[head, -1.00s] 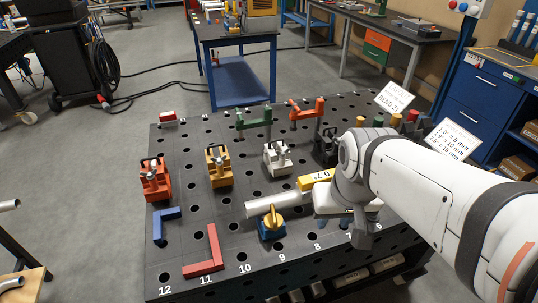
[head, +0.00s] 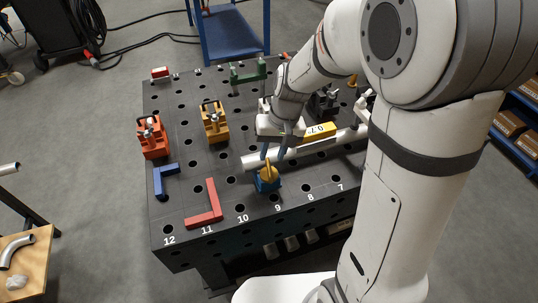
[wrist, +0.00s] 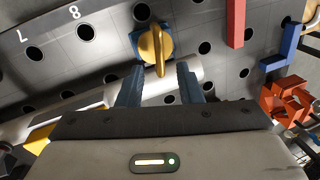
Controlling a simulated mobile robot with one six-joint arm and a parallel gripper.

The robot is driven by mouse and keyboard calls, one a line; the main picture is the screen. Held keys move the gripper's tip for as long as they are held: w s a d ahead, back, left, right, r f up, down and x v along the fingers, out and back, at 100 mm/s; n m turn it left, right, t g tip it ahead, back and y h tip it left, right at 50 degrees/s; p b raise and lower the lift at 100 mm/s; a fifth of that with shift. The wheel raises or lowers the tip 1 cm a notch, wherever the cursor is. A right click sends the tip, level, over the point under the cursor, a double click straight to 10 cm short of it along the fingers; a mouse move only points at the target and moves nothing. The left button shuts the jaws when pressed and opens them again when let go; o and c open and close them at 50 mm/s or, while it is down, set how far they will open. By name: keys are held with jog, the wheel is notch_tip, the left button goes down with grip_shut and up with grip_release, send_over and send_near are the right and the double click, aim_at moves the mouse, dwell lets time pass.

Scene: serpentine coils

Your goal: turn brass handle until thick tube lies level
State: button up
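The brass handle (head: 268,168) sits on a blue block (head: 266,184) near the table's front edge. It also shows in the wrist view (wrist: 158,48), its lever pointing toward my gripper. The thick grey tube (head: 250,161) runs beside the blue block and off to the right, partly behind my arm; I cannot tell whether it is level. A yellow block with dark digits (head: 318,132) is at the tube. My gripper (head: 274,154) is open over the tube's left end. In the wrist view, its fingertips (wrist: 158,70) are either side of the lever's end, with gaps showing.
The black table (head: 205,165) is full of holes. Red (head: 205,215) and blue (head: 163,185) angle pieces lie left of the handle. Orange (head: 152,137) and yellow (head: 214,122) clamps stand behind them. A green fixture (head: 248,72) stands farther back.

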aim_at(269, 171)
jog(key=shift+a+f, duration=0.15)
jog(key=shift+f, duration=0.6)
jog(key=shift+a+f, duration=0.15)
jog(key=shift+f, duration=0.55)
jog(key=shift+s, duration=0.1)
jog(key=shift+c, duration=0.4)
grip_shut()
